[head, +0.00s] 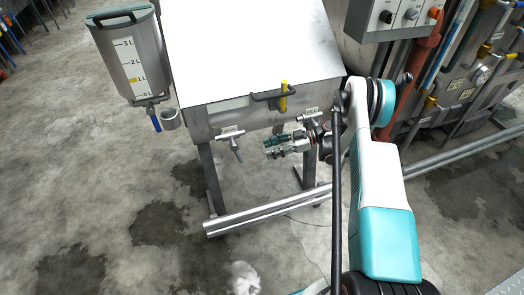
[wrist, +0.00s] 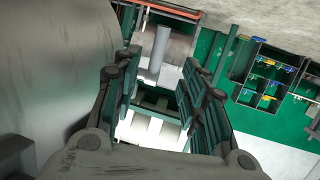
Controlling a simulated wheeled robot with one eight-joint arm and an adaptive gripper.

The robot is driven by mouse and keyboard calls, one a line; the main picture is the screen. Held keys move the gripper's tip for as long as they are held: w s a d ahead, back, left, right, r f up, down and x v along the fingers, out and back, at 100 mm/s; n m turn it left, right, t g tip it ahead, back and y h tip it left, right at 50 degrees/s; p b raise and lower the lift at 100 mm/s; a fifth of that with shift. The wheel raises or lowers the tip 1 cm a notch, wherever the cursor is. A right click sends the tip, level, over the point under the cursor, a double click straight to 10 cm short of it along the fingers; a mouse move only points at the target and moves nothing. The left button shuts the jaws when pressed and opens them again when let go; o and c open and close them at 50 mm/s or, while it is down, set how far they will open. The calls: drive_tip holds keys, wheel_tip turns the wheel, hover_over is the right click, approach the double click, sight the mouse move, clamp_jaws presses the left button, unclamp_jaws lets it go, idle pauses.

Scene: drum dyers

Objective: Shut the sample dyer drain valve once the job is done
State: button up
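The sample dyer looks like a steel box (head: 215,118) on legs with a pale flat top. Two small valves with labels too small to read sit on its front: a left valve (head: 229,133) with its lever hanging down, and a right valve (head: 309,114), partly behind my arm. I cannot tell which is the drain. My gripper (head: 268,148) is below the front edge, pointing left, to the right of the left valve's lever and apart from it. In the wrist view my gripper (wrist: 158,85) is open, its fingers apart. A grey bar (wrist: 157,55) shows beyond them, perhaps the lever.
A graduated tank (head: 117,65) with a blue-handled tap (head: 155,120) stands left. A black handle with a yellow part (head: 283,96) projects from the dyer front. A steel rail (head: 265,212) runs low in front. Pipes crowd the right. Floor at left is open.

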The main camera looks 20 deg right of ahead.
drive_tip(key=shift+d, duration=0.25)
